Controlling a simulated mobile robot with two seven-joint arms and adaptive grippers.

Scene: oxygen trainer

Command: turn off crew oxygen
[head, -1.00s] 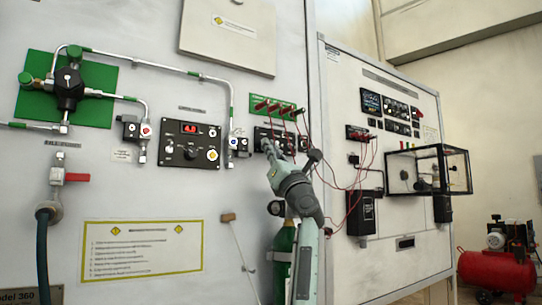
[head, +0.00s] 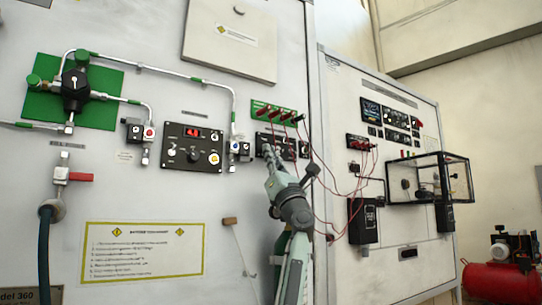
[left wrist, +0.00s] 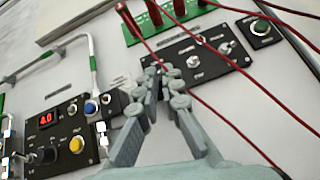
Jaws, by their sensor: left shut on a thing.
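The black switch panel (head: 291,153) is on the grey wall under a green strip. In the left wrist view the panel (left wrist: 208,66) shows toggle switches, including a middle one (left wrist: 194,62) and a right one (left wrist: 226,47). My left gripper (head: 266,150) is at the panel's left end. In the left wrist view its fingers (left wrist: 161,72) come together at the tips over that end. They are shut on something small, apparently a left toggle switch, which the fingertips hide. The panel's lettering is too small to read. My right gripper is not in view.
Red cables (head: 312,160) hang from red plugs on the green strip (head: 277,112), close to my left gripper's right side. A panel with a red display (head: 192,146) and a blue-knobbed valve (left wrist: 91,107) are to the left. A grey pipe (head: 165,72) runs above.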

